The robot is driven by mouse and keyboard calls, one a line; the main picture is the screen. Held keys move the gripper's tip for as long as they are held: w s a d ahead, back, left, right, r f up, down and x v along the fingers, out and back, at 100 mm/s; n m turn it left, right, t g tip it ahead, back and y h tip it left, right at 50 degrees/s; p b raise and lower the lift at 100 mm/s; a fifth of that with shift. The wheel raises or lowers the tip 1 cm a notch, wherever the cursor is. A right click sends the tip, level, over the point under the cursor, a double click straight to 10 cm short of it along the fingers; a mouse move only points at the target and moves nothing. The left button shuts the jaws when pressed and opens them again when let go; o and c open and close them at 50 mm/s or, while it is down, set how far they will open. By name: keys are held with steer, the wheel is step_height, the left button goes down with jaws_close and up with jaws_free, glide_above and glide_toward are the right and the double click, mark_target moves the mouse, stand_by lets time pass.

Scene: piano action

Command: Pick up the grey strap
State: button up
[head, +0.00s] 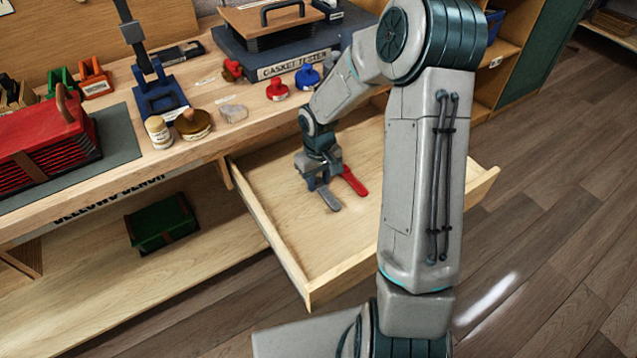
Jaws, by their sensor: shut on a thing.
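The grey strap (330,200) is in the open wooden drawer (285,250), its near rounded end showing below my gripper. My gripper (317,184) points down over the drawer and is shut on the grey strap's far part, which the fingers hide. A red strap (355,182) lies just to the right of the grey one, its far end close to my gripper. I cannot tell whether the grey strap still touches the drawer floor.
The drawer's front and side walls stand around my gripper; its near floor is bare. The bench above holds red knobs (277,90), a blue knob (307,77), jars (159,132), red bellows (45,145) and a gasket tester (290,65). A green box (162,222) sits on the lower shelf.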

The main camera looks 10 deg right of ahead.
mark_target(319, 183)
steer(key=shift+r, duration=0.1)
steer(key=shift+r, duration=0.5)
step_height(319, 183, up, 3)
steer(key=shift+p, duration=0.7)
steer(key=s+r+p, duration=0.2)
steer(key=s+r, duration=0.5)
steer(key=s, duration=0.4)
steer(key=shift+s+d, duration=0.3)
steer(key=shift+d, duration=0.05)
